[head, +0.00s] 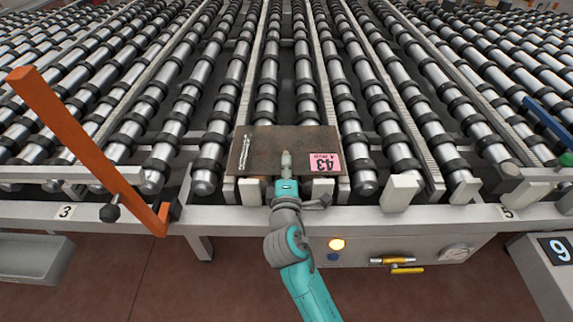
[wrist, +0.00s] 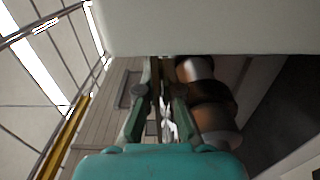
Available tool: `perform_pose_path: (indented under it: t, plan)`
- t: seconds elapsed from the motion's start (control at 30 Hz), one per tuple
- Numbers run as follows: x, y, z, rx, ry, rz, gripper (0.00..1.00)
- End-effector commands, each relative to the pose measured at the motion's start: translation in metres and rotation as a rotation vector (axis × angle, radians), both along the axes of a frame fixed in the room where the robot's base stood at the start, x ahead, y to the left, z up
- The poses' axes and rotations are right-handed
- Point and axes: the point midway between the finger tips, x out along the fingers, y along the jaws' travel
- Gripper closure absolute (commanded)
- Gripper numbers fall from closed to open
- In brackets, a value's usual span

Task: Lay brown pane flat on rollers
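The brown pane (head: 262,140) is a dark rectangle with a pink label reading 43 on its right side and a pale mark on its left. In the head view it is over the front ends of the middle rollers (head: 303,95). I cannot tell whether it touches them or is held just above. My gripper (head: 286,160) is at the middle of its front edge, with the fingertips overlapping it. In the wrist view the fingers (wrist: 160,95) are close together with a thin brown strip between them. Brownish rollers (wrist: 195,70) show beside them.
A front rail (head: 240,212) runs below the roller ends, with white blocks (head: 400,192) standing along it. An orange arm (head: 70,125) slants up at the left and a blue bar (head: 545,122) is at the right. The rollers behind the pane are clear.

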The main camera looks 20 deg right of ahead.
Motion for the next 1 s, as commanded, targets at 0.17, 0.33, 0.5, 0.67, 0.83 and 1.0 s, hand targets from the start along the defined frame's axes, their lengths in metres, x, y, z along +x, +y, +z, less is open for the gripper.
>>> perform_pose_path:
  t: [0.17, 0.33, 0.5, 0.67, 0.83, 1.0]
  plan:
    - [-0.0003, -0.0002, -0.0033, 0.001, 0.007, -0.001, 0.65]
    - [-0.0005, -0.0002, -0.0046, 0.002, 0.009, -0.001, 0.65]
    - [-0.0005, -0.0002, -0.0048, 0.002, 0.009, -0.001, 0.65]
    - [-0.0004, -0.0002, -0.0045, 0.002, 0.009, -0.001, 0.65]
    - [-0.0005, -0.0003, -0.0059, 0.002, 0.012, -0.001, 0.65]
    - [-0.0004, -0.0002, -0.0051, 0.001, 0.010, -0.001, 0.65]
